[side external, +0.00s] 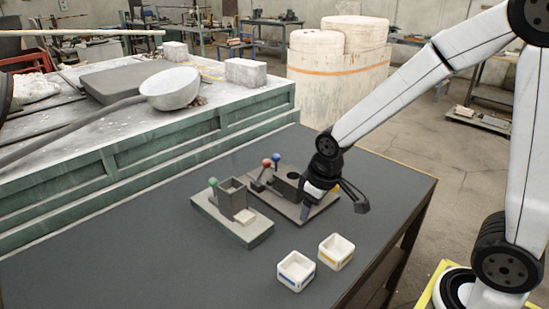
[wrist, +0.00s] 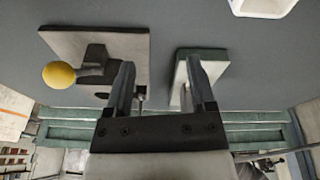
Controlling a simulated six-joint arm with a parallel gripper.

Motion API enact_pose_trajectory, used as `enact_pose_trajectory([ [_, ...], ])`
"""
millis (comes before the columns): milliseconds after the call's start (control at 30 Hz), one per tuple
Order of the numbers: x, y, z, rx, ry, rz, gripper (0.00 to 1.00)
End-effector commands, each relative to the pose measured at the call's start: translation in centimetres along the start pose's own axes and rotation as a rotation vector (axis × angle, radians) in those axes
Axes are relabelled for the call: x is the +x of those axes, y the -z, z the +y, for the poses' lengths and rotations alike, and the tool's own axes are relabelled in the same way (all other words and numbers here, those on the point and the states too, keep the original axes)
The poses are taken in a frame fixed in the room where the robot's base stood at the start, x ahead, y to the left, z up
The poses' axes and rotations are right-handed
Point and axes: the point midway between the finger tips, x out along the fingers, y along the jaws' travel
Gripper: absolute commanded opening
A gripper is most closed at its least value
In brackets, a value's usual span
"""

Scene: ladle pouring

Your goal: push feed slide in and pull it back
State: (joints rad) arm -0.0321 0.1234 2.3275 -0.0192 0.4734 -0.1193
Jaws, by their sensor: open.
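A fixture with a green-edged base (side external: 262,238) stands on the dark table. It carries a grey open-topped square hopper (side external: 232,196), a green ball knob (side external: 213,182) and a pale block (side external: 245,216) at the hopper's foot, perhaps the feed slide. My gripper (side external: 334,206) is open, with no object visible between its fingers, over the near right side of the neighbouring grey plate fixture. In the wrist view, the open fingers (wrist: 160,78) lie between a grey plate with a yellow ball knob (wrist: 60,75) and the green-edged base (wrist: 182,75), which the right finger partly hides.
Two white trays (side external: 296,271) (side external: 336,251) stand in front. A ladle (side external: 170,88) rests on the green bench. The table's front left is clear.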

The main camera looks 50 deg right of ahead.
Motion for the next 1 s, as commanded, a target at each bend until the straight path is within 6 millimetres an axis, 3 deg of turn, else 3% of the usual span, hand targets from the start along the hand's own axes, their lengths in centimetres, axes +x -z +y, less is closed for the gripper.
enact_pose_trajectory([
  [33,0.0,-1.4,0.0,0.033,0.0,0.003,0.71],
  [200,0.2,-4.9,-0.1,0.121,0.001,0.01,0.71],
  [467,0.4,-6.8,-0.2,0.17,0.0,0.014,0.71],
  [767,0.3,-5.6,-0.1,0.198,0.002,0.016,0.72],
  [1000,0.2,-0.8,0.4,0.322,0.009,0.017,0.72],
])
